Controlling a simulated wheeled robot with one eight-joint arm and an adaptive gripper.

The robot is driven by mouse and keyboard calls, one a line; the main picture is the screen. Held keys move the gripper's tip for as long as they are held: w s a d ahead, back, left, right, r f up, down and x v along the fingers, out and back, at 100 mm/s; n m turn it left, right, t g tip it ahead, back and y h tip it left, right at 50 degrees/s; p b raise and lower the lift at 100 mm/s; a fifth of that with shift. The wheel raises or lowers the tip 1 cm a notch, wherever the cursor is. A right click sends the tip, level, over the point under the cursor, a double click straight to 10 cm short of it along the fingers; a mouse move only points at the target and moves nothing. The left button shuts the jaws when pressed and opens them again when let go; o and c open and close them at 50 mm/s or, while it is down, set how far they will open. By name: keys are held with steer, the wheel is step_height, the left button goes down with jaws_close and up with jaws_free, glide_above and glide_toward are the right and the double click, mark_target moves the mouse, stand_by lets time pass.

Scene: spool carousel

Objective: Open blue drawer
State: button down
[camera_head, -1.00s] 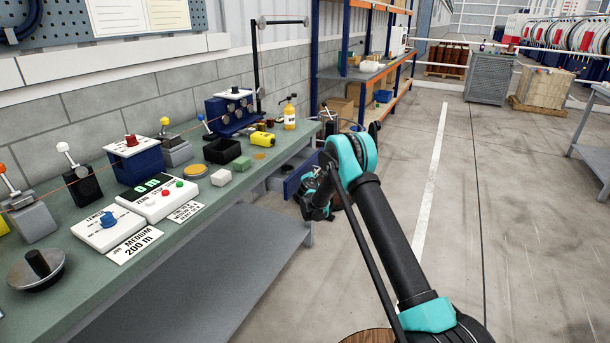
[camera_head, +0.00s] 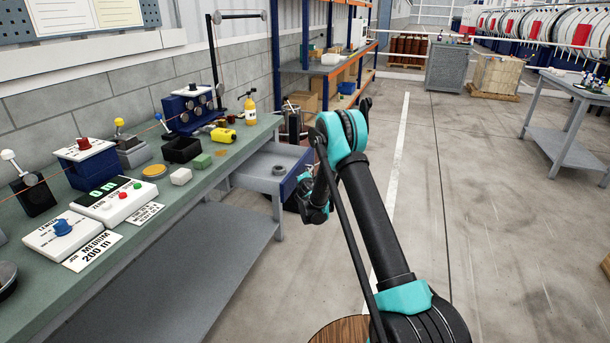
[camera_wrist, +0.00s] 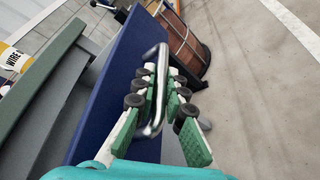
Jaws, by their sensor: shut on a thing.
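The blue-fronted drawer (camera_head: 292,178) stands pulled out from the right end of the green-topped workbench (camera_head: 190,192), its grey inside showing. In the wrist view, the blue front (camera_wrist: 106,88) runs diagonally left of my gripper (camera_wrist: 165,75). A silver bar handle (camera_wrist: 152,130) passes between the green-padded fingers, which are closed around it. In the head view, my gripper (camera_head: 314,204) is low beside the drawer front, and my arm hides part of that area. The handle cannot be made out there.
A small round grey object (camera_head: 279,170) lies in the drawer.

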steer(key=c, duration=1.6)
jaws_free()
steer(key=shift+o, duration=0.2)
steer(key=shift+s, duration=0.1)
steer(key=v, duration=1.2)
